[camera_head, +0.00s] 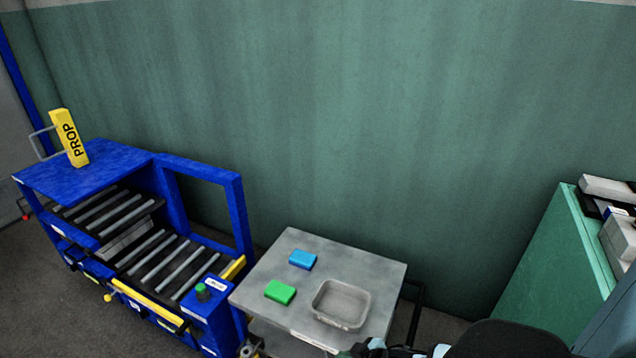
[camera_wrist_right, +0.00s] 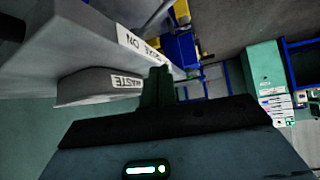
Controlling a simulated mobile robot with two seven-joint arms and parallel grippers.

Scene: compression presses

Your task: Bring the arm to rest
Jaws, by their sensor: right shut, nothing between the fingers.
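My right arm comes in at the bottom right of the head view, its black link in front of the table's lower right corner. Part of my right gripper (camera_head: 372,348) shows at the bottom edge, beside the grey table (camera_head: 365,262). In the right wrist view the fingers of my right gripper (camera_wrist_right: 158,88) are together, with nothing between them. My left gripper is in neither view.
A blue block (camera_head: 302,259), a green block (camera_head: 280,292) and an empty-looking grey tray (camera_head: 341,304) are on the table. A blue press (camera_head: 85,170) with rollers stands left. A green cabinet (camera_head: 545,265) stands right. The wrist view shows a WASTE label (camera_wrist_right: 126,82) close by.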

